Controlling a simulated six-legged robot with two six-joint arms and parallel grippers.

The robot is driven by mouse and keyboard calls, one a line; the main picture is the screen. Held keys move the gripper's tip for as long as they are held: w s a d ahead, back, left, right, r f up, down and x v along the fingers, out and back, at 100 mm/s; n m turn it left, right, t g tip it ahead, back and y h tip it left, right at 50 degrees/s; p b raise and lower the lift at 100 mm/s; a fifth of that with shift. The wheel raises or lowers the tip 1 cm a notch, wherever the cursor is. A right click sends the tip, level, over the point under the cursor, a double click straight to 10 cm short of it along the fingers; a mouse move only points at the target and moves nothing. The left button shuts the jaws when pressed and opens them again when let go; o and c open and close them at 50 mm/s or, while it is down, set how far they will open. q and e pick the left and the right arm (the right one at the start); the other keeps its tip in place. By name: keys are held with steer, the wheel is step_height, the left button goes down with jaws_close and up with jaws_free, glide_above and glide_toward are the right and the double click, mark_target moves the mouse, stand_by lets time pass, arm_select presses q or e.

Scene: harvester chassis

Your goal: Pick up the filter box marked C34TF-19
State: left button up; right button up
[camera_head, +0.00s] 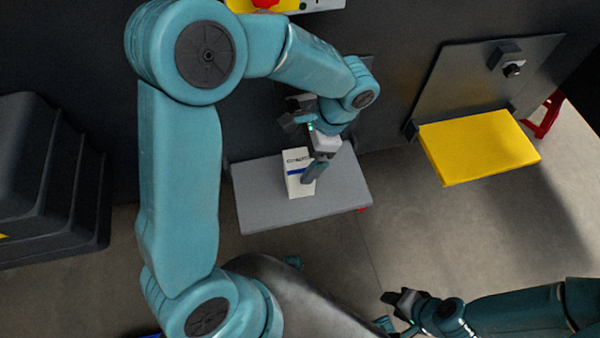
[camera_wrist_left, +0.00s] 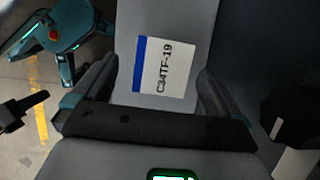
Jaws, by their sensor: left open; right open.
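The filter box (camera_head: 297,184) is white with a blue band and stands on a grey shelf (camera_head: 250,205) in the head view. In the left wrist view the box (camera_wrist_left: 165,65) shows the marking C34TF-19 and lies between the fingers. My left gripper (camera_head: 312,170) is at the box, with one finger seen along its right side. The left gripper's two fingers (camera_wrist_left: 155,95) are apart on either side of the box, and I see gaps beside it. My right gripper (camera_head: 388,312) is open and empty at the lower right, away from the shelf.
A yellow shelf (camera_head: 480,147) with a dark back plate is at the right. Black stepped housing (camera_head: 50,180) stands at the left. A dark wall (camera_head: 400,60) runs behind the grey shelf. Bare floor (camera_head: 400,220) lies in front of the shelves.

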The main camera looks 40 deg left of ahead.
mark_target(300, 159)
arm_select(q)
steer(key=b+x, duration=0.1)
steer(key=x, duration=0.4)
steer(key=shift+w+a+f+b, duration=0.1)
steer(key=shift+f+b, duration=0.05)
steer(key=shift+b, duration=0.15)
steer(key=c, duration=1.4)
